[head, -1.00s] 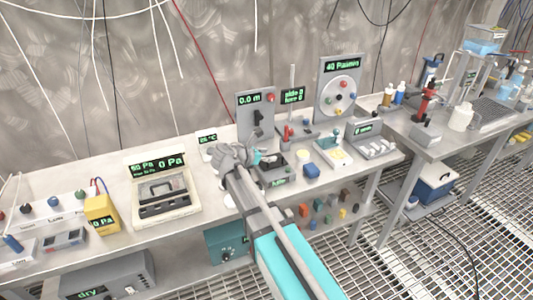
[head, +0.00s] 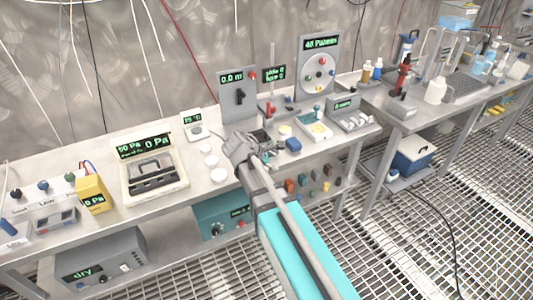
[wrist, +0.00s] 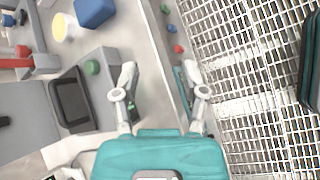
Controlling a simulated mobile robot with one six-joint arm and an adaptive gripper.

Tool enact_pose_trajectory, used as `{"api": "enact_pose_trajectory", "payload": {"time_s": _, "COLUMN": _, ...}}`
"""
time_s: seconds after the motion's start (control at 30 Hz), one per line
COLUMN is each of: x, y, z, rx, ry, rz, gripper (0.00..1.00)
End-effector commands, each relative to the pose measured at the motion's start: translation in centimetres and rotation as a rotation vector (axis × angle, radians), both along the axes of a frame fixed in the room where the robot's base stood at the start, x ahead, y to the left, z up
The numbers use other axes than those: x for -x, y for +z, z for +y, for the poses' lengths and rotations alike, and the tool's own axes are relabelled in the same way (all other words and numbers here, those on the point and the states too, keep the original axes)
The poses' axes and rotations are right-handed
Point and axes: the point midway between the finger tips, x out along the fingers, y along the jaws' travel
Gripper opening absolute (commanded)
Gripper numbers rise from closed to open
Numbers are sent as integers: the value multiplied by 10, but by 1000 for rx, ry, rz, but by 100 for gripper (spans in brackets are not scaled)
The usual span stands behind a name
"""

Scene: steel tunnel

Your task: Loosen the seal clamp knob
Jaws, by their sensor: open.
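My gripper (head: 243,150) is over the front part of the bench, at a small grey device with a dark recess (head: 262,135). In the wrist view my gripper (wrist: 160,85) has its two fingers apart with nothing between them. They point at the bench's front edge. A small green knob (wrist: 91,67) sits on the grey device, left of the fingers and apart from them. Beside it is a dark rectangular frame (wrist: 72,98). No readable label marks any knob as the seal clamp knob, so I cannot tell whether this is it.
A blue block (head: 293,144) and a yellow-topped round piece (head: 285,131) stand right of my gripper. White discs (head: 218,175) lie to its left. A panel with a dial disc (head: 319,72) stands behind. Open grating (wrist: 250,90) lies beyond the bench edge.

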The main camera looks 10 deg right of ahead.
Motion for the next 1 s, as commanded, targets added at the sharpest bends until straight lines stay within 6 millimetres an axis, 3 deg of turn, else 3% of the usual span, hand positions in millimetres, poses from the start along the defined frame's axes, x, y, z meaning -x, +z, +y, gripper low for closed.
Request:
{"api": "enact_pose_trajectory", "payload": {"time_s": 0.27, "x": 47, "y": -25, "z": -25, "rx": -280, "ry": -335, "rz": -95, "gripper": 56}}
{"api": "enact_pose_trajectory", "payload": {"time_s": 0.6, "x": 118, "y": -51, "z": -38, "rx": -670, "ry": -968, "rz": -192, "gripper": 56}}
{"api": "enact_pose_trajectory", "payload": {"time_s": 0.8, "x": 142, "y": -54, "z": -35, "rx": -789, "ry": -1236, "rz": -204, "gripper": 56}}
{"api": "enact_pose_trajectory", "payload": {"time_s": 1.0, "x": 150, "y": -55, "z": -34, "rx": -829, "ry": -1344, "rz": -204, "gripper": 56}}
